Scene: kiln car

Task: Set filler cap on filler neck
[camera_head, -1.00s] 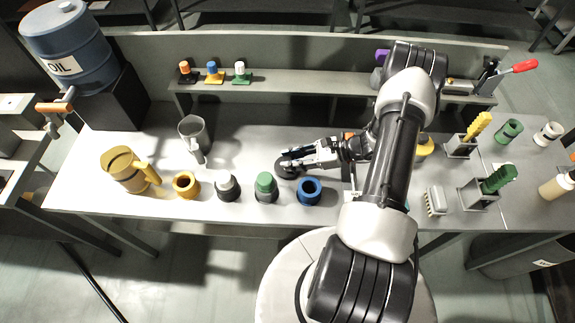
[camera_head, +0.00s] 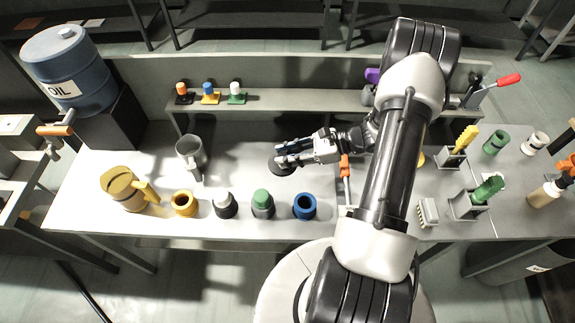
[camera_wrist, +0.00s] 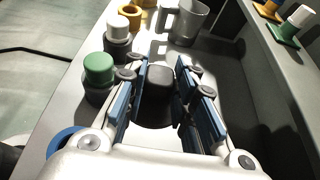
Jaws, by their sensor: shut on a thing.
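My gripper (camera_head: 284,153) is shut on a dark cap-like piece (camera_head: 280,167), seemingly the filler cap, with a wide round base. In the wrist view the blue-lined fingers (camera_wrist: 160,90) are either side of its grey knob (camera_wrist: 159,80), and its black base shows below. It is over the middle of the bench, behind the front row; its height is hard to tell. In that row, a yellow ring-shaped neck (camera_head: 185,204) and a blue one (camera_head: 304,207) look open. A white-topped piece (camera_head: 224,204) and a green-topped piece (camera_head: 262,204) stand between them. Which neck is the filler neck is unclear.
A grey jug (camera_head: 191,151) and a yellow jug (camera_head: 122,188) stand left. Brush holders (camera_head: 465,205) stand right. An oil drum (camera_head: 70,65) is at back left.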

